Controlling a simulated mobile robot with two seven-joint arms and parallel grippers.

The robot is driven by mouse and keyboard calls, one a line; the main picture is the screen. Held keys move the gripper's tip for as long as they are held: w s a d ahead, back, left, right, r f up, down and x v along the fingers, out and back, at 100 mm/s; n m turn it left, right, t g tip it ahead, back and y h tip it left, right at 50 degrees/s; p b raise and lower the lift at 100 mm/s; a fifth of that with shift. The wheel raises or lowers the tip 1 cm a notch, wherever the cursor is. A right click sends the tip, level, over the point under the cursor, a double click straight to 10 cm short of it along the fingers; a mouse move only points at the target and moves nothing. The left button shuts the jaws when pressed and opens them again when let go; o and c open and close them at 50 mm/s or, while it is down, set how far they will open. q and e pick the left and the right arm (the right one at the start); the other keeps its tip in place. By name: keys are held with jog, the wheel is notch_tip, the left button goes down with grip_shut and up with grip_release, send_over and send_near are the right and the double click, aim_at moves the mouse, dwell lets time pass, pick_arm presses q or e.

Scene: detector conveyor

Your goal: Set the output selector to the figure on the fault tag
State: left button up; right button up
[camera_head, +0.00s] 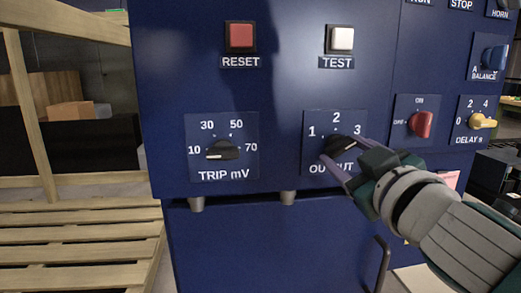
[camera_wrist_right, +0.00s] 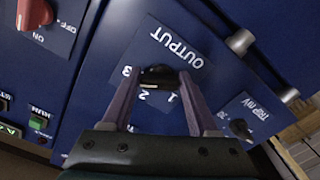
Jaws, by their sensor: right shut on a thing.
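The output selector (camera_head: 340,144) is a black knob on a blue plate marked 1, 2 and 3, low on the blue panel. My right gripper (camera_head: 345,153) reaches in from the right, its two purple fingers shut on the knob from either side. In the right wrist view the fingers (camera_wrist_right: 158,85) flank the black knob (camera_wrist_right: 158,74), with the figures just below it. The fingers cover part of the knob, and I cannot tell which figure it points to. A pinkish paper (camera_head: 451,178) shows partly behind my right arm; no figure on it is readable. My left gripper is not in view.
The TRIP mV knob (camera_head: 222,150) is left of the selector, its mark towards 10. A red knob (camera_head: 421,124) and yellow DELAY knob (camera_head: 482,121) sit close on the right. The RESET (camera_head: 241,36) and TEST (camera_head: 341,39) buttons are above. Wooden pallets (camera_head: 75,252) lie at left.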

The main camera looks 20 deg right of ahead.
jog(key=c, duration=0.3)
jog(key=shift+n, duration=0.3)
jog(key=n+p, duration=0.1)
jog(key=n, duration=0.4)
jog(key=shift+d+r, duration=0.1)
jog(key=shift+r, duration=0.05)
jog(key=n+p, duration=0.1)
jog(key=n, duration=0.5)
jog(key=shift+r+p, duration=0.1)
jog(key=shift+p, duration=0.25)
jog(key=shift+n, duration=0.3)
jog(key=o, duration=1.4)
jog(key=shift+c, duration=0.2)
